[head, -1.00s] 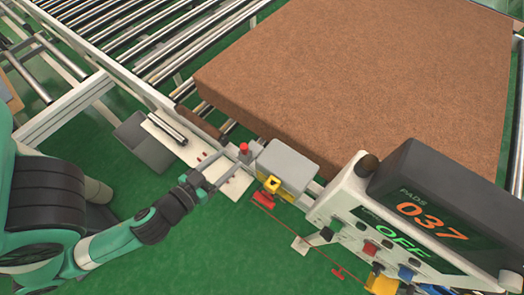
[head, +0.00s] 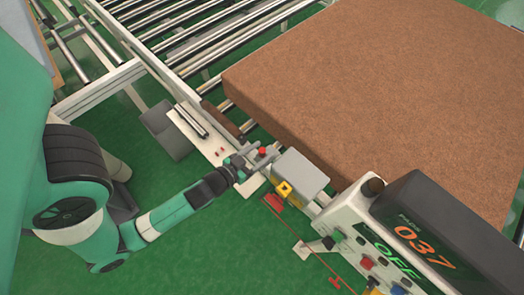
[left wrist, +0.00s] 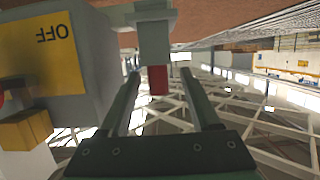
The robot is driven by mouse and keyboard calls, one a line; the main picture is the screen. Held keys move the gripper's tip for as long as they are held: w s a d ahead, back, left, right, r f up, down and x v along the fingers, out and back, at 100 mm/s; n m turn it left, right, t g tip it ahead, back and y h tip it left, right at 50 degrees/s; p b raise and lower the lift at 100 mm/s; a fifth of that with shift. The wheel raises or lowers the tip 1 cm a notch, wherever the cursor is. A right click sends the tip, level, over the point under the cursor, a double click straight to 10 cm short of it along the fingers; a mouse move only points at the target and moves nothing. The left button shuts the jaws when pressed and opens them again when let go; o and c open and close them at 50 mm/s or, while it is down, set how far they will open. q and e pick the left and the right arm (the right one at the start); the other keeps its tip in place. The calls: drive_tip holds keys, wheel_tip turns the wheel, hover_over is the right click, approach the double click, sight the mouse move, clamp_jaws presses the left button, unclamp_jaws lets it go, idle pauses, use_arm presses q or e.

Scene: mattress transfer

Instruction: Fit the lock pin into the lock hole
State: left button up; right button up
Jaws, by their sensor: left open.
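A red-topped pin (head: 262,152) stands upright on a grey mount beside the grey box (head: 300,172). I take it for the lock pin. My left gripper (head: 256,157) is open, its two fingers at either side of the red top. In the left wrist view, which looks upside down, the red top (left wrist: 158,80) shows between the open fingers, joined to a grey block (left wrist: 155,42). I cannot tell whether the fingers touch it. I cannot make out the lock hole. My right gripper is not in view.
A brown mattress (head: 390,100) lies on the roller conveyor (head: 190,45) behind. A control console (head: 385,235) reading OFF stands at the right. A white plate (head: 200,130) with metal rods and a grey bin (head: 165,130) are left of the pin.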

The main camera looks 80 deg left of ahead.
use_arm(q)
drive_tip(key=x, duration=0.3)
drive_tip(key=shift+w+a+p, duration=0.1)
drive_tip(key=shift+w+p, duration=0.25)
drive_tip(key=shift+w, duration=0.1)
clamp_jaws()
